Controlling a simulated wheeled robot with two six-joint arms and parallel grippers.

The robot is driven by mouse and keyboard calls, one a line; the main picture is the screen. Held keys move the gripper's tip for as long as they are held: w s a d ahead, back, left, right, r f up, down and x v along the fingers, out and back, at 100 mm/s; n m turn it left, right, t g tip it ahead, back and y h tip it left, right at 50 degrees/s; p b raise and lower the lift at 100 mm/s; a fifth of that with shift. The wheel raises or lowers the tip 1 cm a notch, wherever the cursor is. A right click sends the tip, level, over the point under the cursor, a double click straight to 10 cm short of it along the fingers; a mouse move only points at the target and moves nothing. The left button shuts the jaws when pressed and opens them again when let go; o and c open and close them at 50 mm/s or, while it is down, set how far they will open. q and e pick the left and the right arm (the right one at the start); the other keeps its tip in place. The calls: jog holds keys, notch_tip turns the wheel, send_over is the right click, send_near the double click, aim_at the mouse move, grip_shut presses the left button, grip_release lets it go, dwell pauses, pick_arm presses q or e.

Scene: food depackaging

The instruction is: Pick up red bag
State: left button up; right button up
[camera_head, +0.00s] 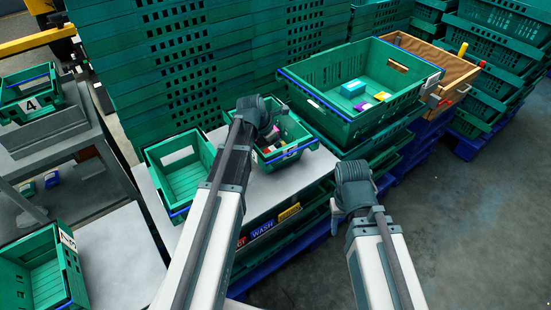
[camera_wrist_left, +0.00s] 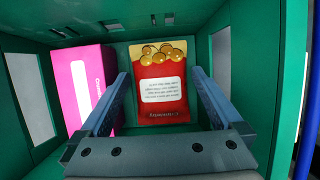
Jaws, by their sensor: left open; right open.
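The red bag (camera_wrist_left: 163,85) shows in the left wrist view, with golden round shapes on its top part and a white label. It lies inside a small green crate (camera_head: 307,143), beside a pink box (camera_wrist_left: 88,84). My left gripper (camera_wrist_left: 160,73) is open, its two fingers apart on either side of the bag in that view; I cannot tell whether they touch it. In the head view my left wrist hides most of the crate's contents, and I cannot make out the bag clearly. My right gripper (camera_head: 337,214) hangs in front of the table, away from the bag.
An empty green crate (camera_head: 170,200) stands on the white table left of the bag's crate. A larger green crate (camera_head: 345,125) at the back right holds a few small packages. A wooden crate (camera_head: 456,68) is behind it. Stacked green crates (camera_head: 170,70) block the back.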

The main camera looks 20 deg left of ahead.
pick_arm(q)
jog(key=shift+w+f, duration=0.1)
jog(key=shift+f, duration=0.25)
jog(key=shift+r, duration=0.1)
pick_arm(e)
jog(key=shift+f, duration=0.25)
pick_arm(q)
jog(key=c, duration=1)
notch_tip(320, 180, up, 10)
jog(key=p, duration=1)
pick_arm(e)
notch_tip(320, 180, up, 10)
